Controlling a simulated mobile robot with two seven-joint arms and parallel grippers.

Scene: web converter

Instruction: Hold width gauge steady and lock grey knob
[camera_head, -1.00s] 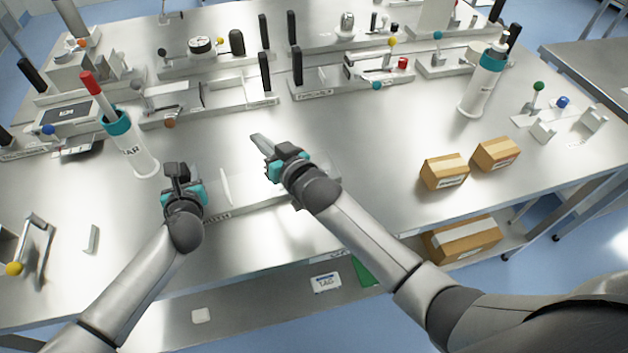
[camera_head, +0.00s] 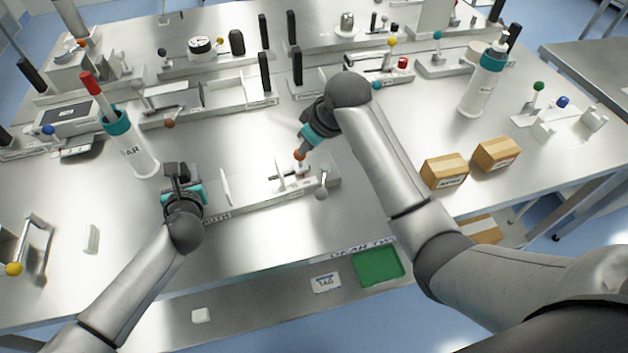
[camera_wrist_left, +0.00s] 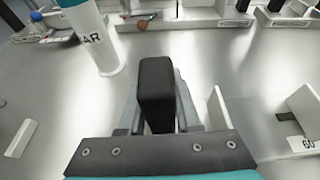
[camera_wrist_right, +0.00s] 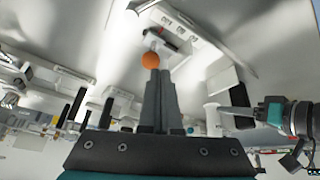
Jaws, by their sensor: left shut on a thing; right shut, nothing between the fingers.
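The width gauge (camera_head: 262,202) is a low metal fixture with a label strip and upright white plates at the front middle of the bench. A grey ball knob (camera_head: 321,193) sits at its right end, and an orange ball knob (camera_head: 299,155) is behind that. My left gripper (camera_head: 176,172) is shut on a black upright handle (camera_wrist_left: 157,90) at the gauge's left end. My right gripper (camera_head: 303,146) is shut and empty, behind the gauge's right part. In the right wrist view the orange ball (camera_wrist_right: 151,60) is right at its fingertips; whether they touch I cannot tell.
A white bottle with a teal collar (camera_head: 140,155) stands behind my left gripper. Two cardboard boxes (camera_head: 444,171) (camera_head: 497,154) lie to the right. Other fixtures with black posts (camera_head: 265,72) line the back. A green tray (camera_head: 379,264) is on the lower shelf.

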